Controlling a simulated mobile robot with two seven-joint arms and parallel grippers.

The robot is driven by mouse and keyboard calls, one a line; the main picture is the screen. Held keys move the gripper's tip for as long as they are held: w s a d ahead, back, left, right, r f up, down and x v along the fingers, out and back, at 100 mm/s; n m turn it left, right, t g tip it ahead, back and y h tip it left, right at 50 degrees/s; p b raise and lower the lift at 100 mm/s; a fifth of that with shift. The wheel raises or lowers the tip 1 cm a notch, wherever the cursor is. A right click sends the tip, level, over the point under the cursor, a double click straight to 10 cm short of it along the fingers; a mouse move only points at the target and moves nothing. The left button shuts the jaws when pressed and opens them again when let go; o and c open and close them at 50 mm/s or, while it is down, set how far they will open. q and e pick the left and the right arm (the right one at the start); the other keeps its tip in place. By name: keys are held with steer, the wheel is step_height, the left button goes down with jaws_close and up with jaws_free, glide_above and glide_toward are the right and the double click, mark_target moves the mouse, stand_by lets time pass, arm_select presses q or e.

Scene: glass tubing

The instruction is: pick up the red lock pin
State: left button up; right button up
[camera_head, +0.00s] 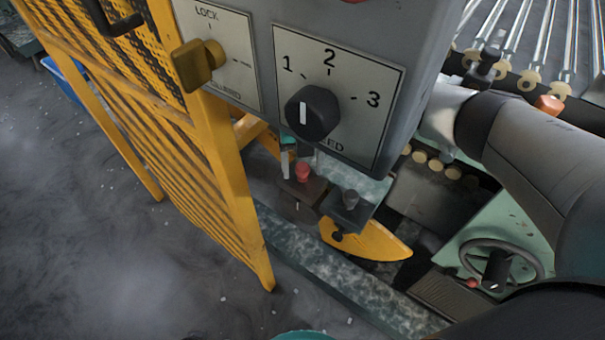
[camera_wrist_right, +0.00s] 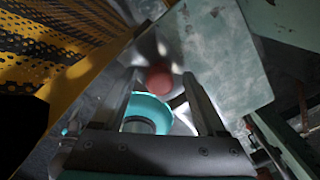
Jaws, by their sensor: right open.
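The red lock pin, with a rounded red knob (camera_head: 303,171), stands on a dark block below the control box in the head view. In the right wrist view a round red knob (camera_wrist_right: 159,80), which looks like the same pin, shows between the two fingers of my right gripper (camera_wrist_right: 160,72). The fingers are apart, with no visible grip on the knob; I cannot tell the distance to it. My left gripper is not in view.
The grey control box (camera_head: 420,60) with a speed dial (camera_head: 312,112) and yellow lock knob (camera_head: 200,64) hangs close in front. A yellow mesh guard (camera_head: 190,150) stands left. A dark-knobbed block (camera_head: 347,210) sits beside the pin. A teal ring (camera_wrist_right: 147,110) lies near the red knob.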

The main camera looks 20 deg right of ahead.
jaws_close()
stand_by(0.6)
